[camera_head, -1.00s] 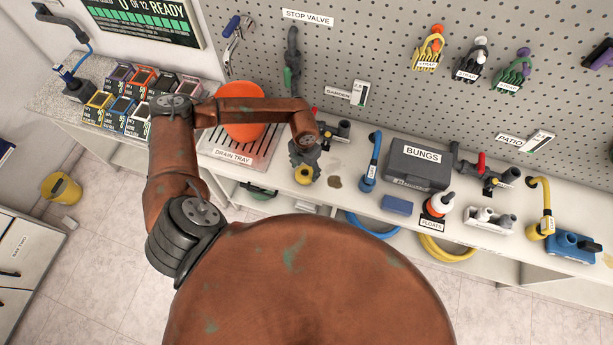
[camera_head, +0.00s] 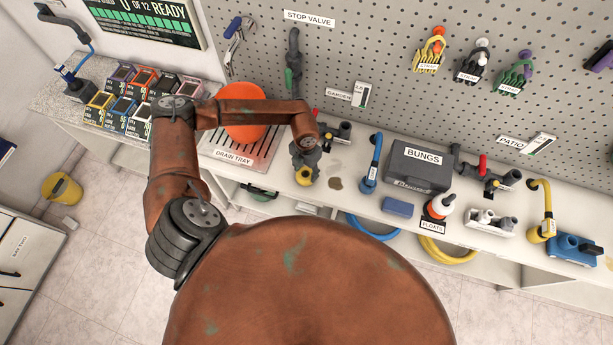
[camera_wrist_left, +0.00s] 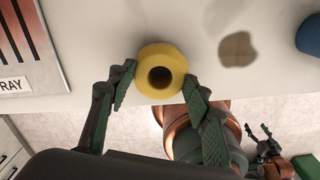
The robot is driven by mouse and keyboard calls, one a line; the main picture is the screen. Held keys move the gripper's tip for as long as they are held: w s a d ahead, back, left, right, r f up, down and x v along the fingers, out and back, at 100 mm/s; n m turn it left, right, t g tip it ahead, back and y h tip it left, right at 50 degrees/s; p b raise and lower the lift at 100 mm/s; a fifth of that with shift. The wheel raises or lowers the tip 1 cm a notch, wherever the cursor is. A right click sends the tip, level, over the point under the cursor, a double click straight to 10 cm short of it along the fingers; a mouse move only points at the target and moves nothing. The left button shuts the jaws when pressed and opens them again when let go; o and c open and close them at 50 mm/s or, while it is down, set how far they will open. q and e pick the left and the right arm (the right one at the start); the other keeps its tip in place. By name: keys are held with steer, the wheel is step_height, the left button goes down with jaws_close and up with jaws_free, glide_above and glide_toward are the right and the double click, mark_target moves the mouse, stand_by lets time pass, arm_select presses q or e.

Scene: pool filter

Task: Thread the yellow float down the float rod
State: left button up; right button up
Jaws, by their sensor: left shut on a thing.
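The yellow float (camera_head: 304,177) is a short ring with a dark round hole. It is in my left gripper (camera_head: 305,166), over the front edge of the bench, right of the drain tray. In the left wrist view the float (camera_wrist_left: 161,58) sits between the two fingers of my left gripper (camera_wrist_left: 158,82), its hole facing the camera. A stand labelled FLOATS (camera_head: 433,225) at the right holds orange and white floats (camera_head: 440,205) with a dark tip above; I cannot tell whether this is the float rod. My right gripper (camera_wrist_left: 259,133) shows small in the left wrist view, its fingers apart.
The drain tray (camera_head: 212,150) with an orange bucket (camera_head: 242,112) is left of the float. A blue pipe piece (camera_head: 371,165), a blue block (camera_head: 398,207) and the grey BUNGS box (camera_head: 418,168) stand to the right. A brown stain (camera_head: 335,183) marks the bare bench.

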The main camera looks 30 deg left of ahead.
arm_select(q)
steer(key=shift+r, duration=0.1)
steer(key=shift+c, duration=0.4)
steer(key=shift+r+p, duration=0.65)
steer(key=shift+r, duration=0.3)
steer(key=shift+r, duration=0.15)
step_height(320, 180, up, 6)
steer(key=p, duration=0.3)
steer(key=shift+f+p, duration=0.2)
steer(key=shift+p, duration=0.2)
